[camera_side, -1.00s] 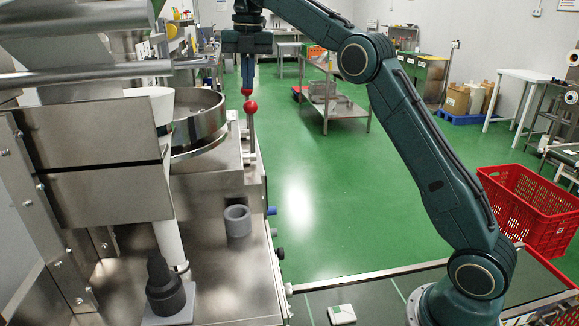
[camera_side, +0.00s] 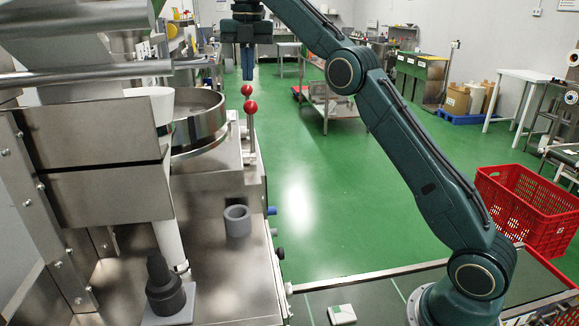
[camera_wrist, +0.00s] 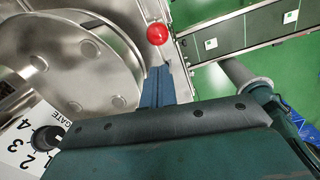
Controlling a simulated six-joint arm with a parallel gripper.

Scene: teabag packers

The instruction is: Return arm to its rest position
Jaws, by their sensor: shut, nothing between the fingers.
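My gripper (camera_side: 247,64) is at the top of the side view, above the red-knobbed levers of the steel machine. Its blue fingers are together with nothing between them. In the wrist view the gripper (camera_wrist: 158,72) also shows shut, with a red knob (camera_wrist: 157,34) just beyond the fingertips. In the side view one red knob (camera_side: 247,90) is below the fingertips, apart from them, and a second red knob (camera_side: 250,107) sits on an upright rod.
The steel machine has a round bowl (camera_side: 202,127), a grey ring (camera_side: 237,221) and a dark stepped knob (camera_side: 163,286). A small white packet (camera_side: 341,314) lies on the dark conveyor (camera_side: 372,290). A red crate (camera_side: 530,205) stands right. A numbered dial plate (camera_wrist: 22,150) shows in the wrist view.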

